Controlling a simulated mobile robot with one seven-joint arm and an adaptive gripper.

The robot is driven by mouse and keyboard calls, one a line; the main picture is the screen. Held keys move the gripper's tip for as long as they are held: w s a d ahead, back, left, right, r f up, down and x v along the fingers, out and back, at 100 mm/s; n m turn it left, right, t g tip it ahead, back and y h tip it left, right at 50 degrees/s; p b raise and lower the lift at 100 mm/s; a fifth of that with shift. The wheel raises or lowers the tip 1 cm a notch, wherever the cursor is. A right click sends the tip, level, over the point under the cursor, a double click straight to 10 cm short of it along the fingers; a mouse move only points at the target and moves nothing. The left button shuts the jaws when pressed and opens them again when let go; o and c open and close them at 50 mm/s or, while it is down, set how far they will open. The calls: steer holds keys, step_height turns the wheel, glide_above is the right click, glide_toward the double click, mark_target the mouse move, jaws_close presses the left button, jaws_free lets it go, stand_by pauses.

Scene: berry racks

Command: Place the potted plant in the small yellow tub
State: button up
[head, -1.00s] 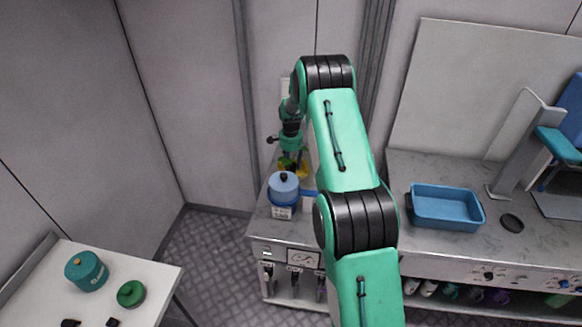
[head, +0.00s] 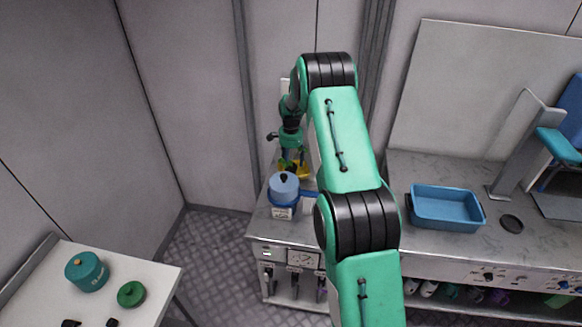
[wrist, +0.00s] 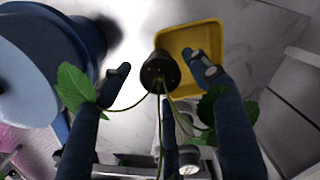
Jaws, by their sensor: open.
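In the wrist view, the potted plant's small black pot (wrist: 161,73) shows between my fingers, with thin stems and green leaves (wrist: 75,88) spreading to both sides. The small yellow tub (wrist: 190,42) lies behind it on the counter; the pot overlaps the tub's left part in the picture. I cannot tell whether the pot rests in the tub or on its edge. My gripper (wrist: 159,78) is open, one finger on each side of the pot, with a gap visible at the left. In the head view, my gripper (head: 291,163) is over the yellow tub (head: 304,172), which is mostly hidden.
A blue lidded pot (head: 284,187) stands close in front of my gripper and fills the left of the wrist view (wrist: 35,60). A blue basin (head: 446,207) sits further right on the counter. A white table (head: 150,285) holds green pots at lower left.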

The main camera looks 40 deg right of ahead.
mark_target(291, 167)
step_height(291, 167, up, 10)
steer(key=shift+p, duration=0.45)
steer(key=shift+r, duration=0.1)
stand_by(0.4)
steer(key=s+a+r+n+t, duration=0.1)
steer(key=s+a+r+n, duration=0.2)
steer(key=s+a+r, duration=0.5)
steer(key=s+a+r+n+t, duration=0.1)
steer(key=s+a+r+n, duration=0.15)
steer(key=a+r, duration=0.65)
steer(key=s+a+r+n+t, duration=0.1)
steer(key=s+a+r+n, duration=0.1)
steer(key=s+a+r, duration=0.65)
steer(key=s+a+r+n, duration=0.45)
steer(key=s+r, duration=0.35)
steer(key=s, duration=0.5)
steer(key=s+a+f+n+t, duration=0.1)
steer(key=s+a+n, duration=0.1)
steer(key=s, duration=0.6)
steer(key=s+a+f+n+t, duration=0.1)
steer(key=s+a, duration=0.3)
steer(key=s, duration=0.4)
steer(key=shift+a+f+n, duration=0.35)
steer(key=shift+f+n, duration=0.3)
steer(key=shift+n, duration=0.15)
